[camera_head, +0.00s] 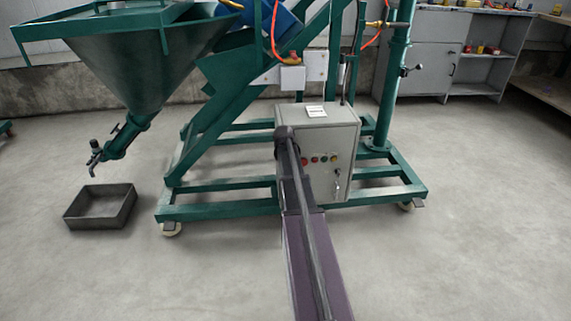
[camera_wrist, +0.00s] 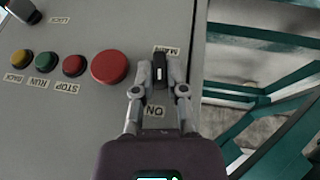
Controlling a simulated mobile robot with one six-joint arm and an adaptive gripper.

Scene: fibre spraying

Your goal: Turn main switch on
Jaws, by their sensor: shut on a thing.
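The main switch (camera_wrist: 160,72) is a small black knob with a pale mark, between an upside-down MAIN label (camera_wrist: 166,51) and an ON label (camera_wrist: 155,111) in the wrist view. My gripper (camera_wrist: 159,78) is shut on it, with one fingertip on each side. The switch sits near the edge of the grey control box (camera_wrist: 100,22), which also shows in the head view (camera_head: 345,135). In the head view my arm covers the switch and hides the fingers.
A large red button (camera_wrist: 109,67) is close beside my gripper. Smaller red, green and yellow buttons (camera_wrist: 46,61) and a lock (camera_wrist: 22,10) lie further left. The box stands on a green machine frame (camera_head: 240,210). A grey tray (camera_head: 100,207) lies at left; the front floor is clear.

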